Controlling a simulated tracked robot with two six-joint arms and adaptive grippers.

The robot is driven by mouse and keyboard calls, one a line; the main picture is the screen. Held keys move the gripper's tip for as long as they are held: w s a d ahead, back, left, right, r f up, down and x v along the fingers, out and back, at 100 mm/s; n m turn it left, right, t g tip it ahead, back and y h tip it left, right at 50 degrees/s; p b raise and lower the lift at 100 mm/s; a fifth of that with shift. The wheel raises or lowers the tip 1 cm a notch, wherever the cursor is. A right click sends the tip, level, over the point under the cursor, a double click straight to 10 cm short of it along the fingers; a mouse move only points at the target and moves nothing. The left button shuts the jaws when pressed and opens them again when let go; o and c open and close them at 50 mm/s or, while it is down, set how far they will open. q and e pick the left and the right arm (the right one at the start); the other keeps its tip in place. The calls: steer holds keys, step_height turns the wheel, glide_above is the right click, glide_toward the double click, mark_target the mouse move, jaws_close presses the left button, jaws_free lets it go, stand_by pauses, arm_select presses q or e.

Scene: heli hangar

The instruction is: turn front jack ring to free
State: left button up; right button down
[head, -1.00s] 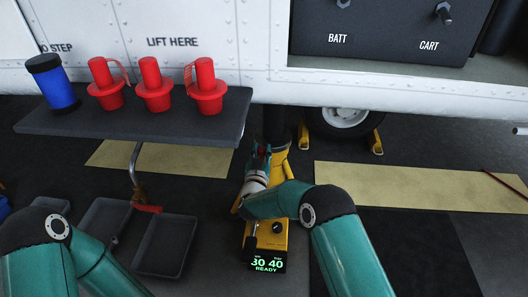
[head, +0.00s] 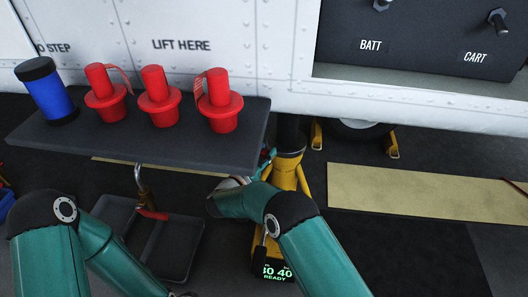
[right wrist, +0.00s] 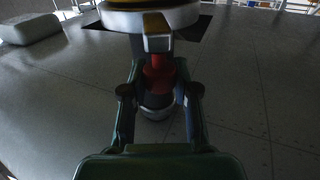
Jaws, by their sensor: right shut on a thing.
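The front jack (head: 287,173) is yellow with a dark upright post, standing under the white aircraft side. Its lit green display (head: 274,272) shows "READY" and is partly covered by my arm. My right gripper (head: 267,160) is at the jack's upper part, left of the post, mostly hidden by my own wrist. In the right wrist view its two fingers (right wrist: 158,95) are shut on a red part (right wrist: 158,74), which I take for the ring's grip. A white and yellow round body (right wrist: 150,18) is just beyond it. The ring's setting cannot be read.
A dark shelf (head: 190,148) with several red plugs (head: 158,95) and a blue cylinder (head: 48,92) overhangs close left of my right wrist. Grey trays (head: 178,248) lie on the floor below. A wheel (head: 355,128) with yellow chocks stands behind the jack.

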mark_target(265, 151)
steer(key=shift+w+d, duration=0.15)
steer(key=c, duration=1)
jaws_free()
steer(key=shift+f, duration=0.1)
steer(key=shift+o, duration=0.8)
step_height(265, 151, up, 10)
steer(key=shift+r, duration=0.1)
